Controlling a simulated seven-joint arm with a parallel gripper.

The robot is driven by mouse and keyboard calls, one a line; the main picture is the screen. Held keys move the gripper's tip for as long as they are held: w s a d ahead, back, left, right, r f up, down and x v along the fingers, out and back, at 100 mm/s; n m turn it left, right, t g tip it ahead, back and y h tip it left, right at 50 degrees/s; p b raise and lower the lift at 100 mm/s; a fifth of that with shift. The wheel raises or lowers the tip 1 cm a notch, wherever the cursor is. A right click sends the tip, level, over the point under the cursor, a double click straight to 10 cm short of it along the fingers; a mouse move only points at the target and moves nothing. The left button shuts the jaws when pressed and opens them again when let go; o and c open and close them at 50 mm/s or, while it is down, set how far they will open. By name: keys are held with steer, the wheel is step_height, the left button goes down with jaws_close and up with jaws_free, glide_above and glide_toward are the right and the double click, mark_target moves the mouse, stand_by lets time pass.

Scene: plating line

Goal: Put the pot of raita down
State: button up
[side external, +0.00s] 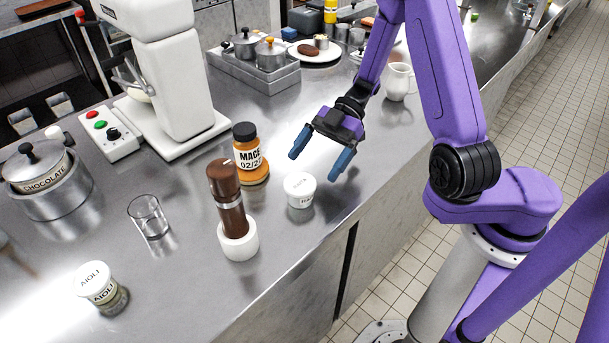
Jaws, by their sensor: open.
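The pot of raita (300,192) is a small white-lidded pot with dark lettering. It appears to stand upright on the steel counter (165,268), near its front edge. My gripper (317,167) has its two blue fingers spread wide, with nothing between them. It is pointing down, just above and slightly right of the pot in the picture, and looks apart from it. How high the fingertips are above the counter is hard to tell from this one view.
Left of the pot stand a brown pepper mill (228,195) in a white base and an orange MACE jar (248,155). Farther left are a glass (148,218), an AIOLI jar (98,287) and a CHOCOLATE pot (40,175). A white mixer (165,75) stands behind; a white jug (398,80) is farther back.

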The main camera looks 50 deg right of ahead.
steer(key=v, duration=0.6)
steer(key=s+r+m+h, duration=0.3)
steer(key=s+h, duration=0.3)
steer(key=s, duration=0.4)
steer(key=s+r+m+t+h, duration=0.1)
steer(key=s+r+m+h, duration=0.2)
steer(key=s, duration=0.7)
steer(key=shift+d+r+h, duration=0.15)
steer(key=shift+d+h, duration=0.05)
steer(key=shift+h, duration=1.2)
